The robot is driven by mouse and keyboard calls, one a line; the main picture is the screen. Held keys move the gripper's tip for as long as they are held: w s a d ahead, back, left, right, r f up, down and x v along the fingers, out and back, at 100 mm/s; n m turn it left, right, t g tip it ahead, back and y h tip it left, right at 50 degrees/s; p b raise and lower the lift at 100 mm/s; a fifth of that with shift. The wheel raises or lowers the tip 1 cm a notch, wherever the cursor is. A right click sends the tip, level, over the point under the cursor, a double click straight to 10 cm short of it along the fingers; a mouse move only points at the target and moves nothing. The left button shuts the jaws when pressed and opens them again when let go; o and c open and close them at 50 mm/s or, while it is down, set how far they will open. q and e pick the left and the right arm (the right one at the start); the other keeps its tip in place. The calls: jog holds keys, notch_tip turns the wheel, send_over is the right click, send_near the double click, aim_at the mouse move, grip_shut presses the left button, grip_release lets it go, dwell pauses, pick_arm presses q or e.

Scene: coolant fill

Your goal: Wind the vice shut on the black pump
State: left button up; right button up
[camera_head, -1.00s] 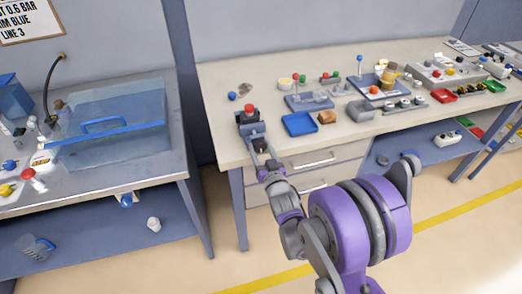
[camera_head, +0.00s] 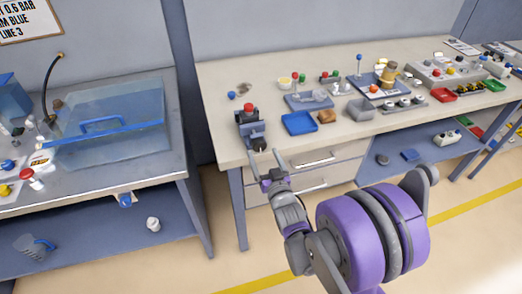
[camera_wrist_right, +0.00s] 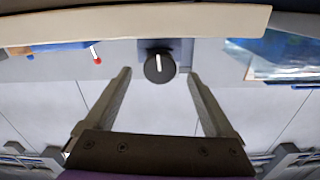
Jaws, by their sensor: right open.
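The vice (camera_head: 251,128) is a grey-blue block at the front left corner of the beige workbench. The pump (camera_head: 247,117), dark with a red top, stands upright at the vice; I cannot tell if the jaws touch it. The vice's round black knob (camera_head: 260,145) faces me at the bench front; in the right wrist view the knob (camera_wrist_right: 160,67) shows a white upright mark. My right gripper (camera_head: 265,157) is open just in front of the knob. In the wrist view its fingers are spread on either side of the knob, with gaps. My left gripper is out of view.
Several other parts and fixtures fill the bench farther right. Drawers (camera_head: 312,160) are below the bench top. A second bench with a clear tank (camera_head: 110,125) stands left, across a gap.

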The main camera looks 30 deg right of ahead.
jog(key=v, duration=0.7)
jog(key=shift+b, duration=0.3)
jog(key=shift+a, duration=0.15)
